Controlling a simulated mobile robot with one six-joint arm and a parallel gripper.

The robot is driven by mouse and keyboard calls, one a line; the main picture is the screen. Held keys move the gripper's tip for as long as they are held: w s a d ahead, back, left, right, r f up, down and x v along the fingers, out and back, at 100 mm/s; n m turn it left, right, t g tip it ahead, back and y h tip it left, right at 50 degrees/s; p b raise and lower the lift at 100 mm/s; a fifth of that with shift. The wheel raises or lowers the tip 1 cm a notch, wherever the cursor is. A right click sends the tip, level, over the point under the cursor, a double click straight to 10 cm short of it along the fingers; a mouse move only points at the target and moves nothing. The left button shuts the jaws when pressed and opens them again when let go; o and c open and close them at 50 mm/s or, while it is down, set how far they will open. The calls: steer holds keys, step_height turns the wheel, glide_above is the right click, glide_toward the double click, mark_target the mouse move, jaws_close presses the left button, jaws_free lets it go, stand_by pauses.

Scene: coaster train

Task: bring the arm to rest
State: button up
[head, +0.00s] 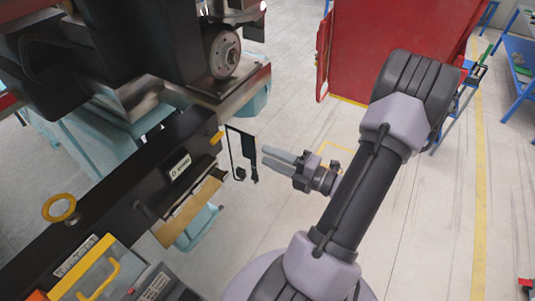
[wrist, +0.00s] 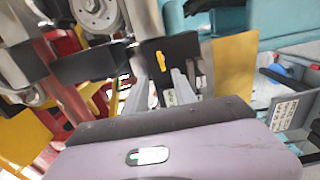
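My gripper (head: 266,156) is in the middle of the head view, pointing left toward the dark machinery. Its two grey fingers stand a little apart with nothing visible between them. In the wrist view the two fingers (wrist: 161,88) show at the middle, also apart, in front of a black part with a yellow tab (wrist: 160,61). My arm is bent, with its elbow raised at the right. A thin black bracket (head: 243,155) is just left of the fingertips in the head view; I cannot tell whether they touch.
A long black beam (head: 110,205) with a yellow ring (head: 59,208) runs along the left. A wheel (head: 223,53) sits on the machinery above. A red cabinet (head: 390,35) stands behind, and blue benches (head: 512,62) at the far right. The floor (head: 440,220) right of my arm is clear.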

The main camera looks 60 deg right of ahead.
steer(key=w+a+f+n+g+y+b, duration=0.3)
steer(key=a+f+n+g+y+b, duration=0.1)
steer(key=a+n+b, duration=0.35)
steer(key=w+a+f+n+g+y+b, duration=0.2)
steer(key=a+f+n+g+y+b, duration=0.3)
steer(key=a+n, duration=0.4)
steer(key=s+a+f+n+g+h+b, duration=0.1)
steer(key=s+a+f+n+h+b, duration=0.1)
steer(key=n+b, duration=0.6)
steer(key=s+a+f+n+g+h+b, duration=0.1)
steer(key=s+a+f+n+h+b, duration=0.1)
steer(key=a+f+n+b, duration=0.5)
steer(key=s+a+f+n+g+h+b, duration=0.1)
steer(key=a+f+n+h+b, duration=0.3)
steer(key=n, duration=1.3)
steer(key=s+a+f+b, duration=0.1)
steer(key=a+b, duration=0.2)
steer(key=b, duration=0.3)
steer(key=shift+a+f+h, duration=0.15)
steer(key=shift+a+h, duration=0.15)
